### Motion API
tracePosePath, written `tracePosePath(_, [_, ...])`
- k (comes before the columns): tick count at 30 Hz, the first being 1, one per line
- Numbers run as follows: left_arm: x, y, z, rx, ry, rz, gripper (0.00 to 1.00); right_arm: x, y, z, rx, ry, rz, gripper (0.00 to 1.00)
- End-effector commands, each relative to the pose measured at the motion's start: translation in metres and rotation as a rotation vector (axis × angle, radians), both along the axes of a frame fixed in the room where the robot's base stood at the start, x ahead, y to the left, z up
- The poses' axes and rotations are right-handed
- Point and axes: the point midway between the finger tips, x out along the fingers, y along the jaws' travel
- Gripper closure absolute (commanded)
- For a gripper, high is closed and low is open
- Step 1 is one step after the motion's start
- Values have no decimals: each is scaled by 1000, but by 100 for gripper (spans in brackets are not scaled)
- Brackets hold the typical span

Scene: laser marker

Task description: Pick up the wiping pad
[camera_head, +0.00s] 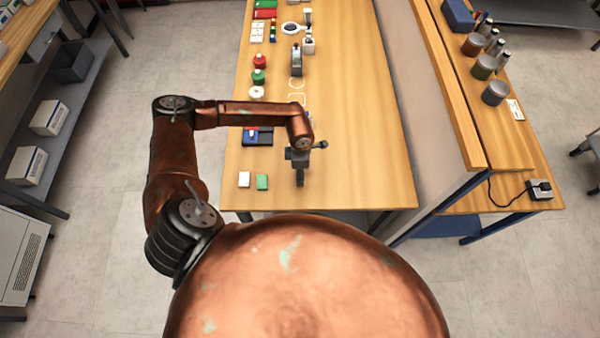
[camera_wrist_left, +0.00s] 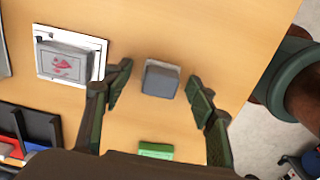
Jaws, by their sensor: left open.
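A small grey pad-like block (camera_wrist_left: 161,79), which I take as the wiping pad, lies on the wooden table in the left wrist view. My left gripper (camera_wrist_left: 160,92) is open, with one finger on each side of the block and a gap to each. I cannot tell how high the fingertips are above the table. In the head view my left gripper (camera_head: 300,180) points down near the table's front end and hides the block. My right gripper is not in view.
A white plate (camera_wrist_left: 43,47) bearing a grey marked block lies beside one finger. A dark tray (camera_head: 265,138) stands farther left. The table's right side is clear.

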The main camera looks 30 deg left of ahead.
Motion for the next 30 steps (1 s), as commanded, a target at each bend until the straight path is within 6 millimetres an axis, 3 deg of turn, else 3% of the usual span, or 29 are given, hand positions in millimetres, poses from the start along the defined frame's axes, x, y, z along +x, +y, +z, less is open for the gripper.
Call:
tracePosePath(3, [0, 0, 0, 0, 0, 0, 48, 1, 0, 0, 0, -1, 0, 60])
tracePosePath(22, [0, -1, 1, -1, -1, 0, 91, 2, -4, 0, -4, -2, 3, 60])
tracePosePath(30, [0, 0, 2, -1, -1, 0, 91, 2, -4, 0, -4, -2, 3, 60])
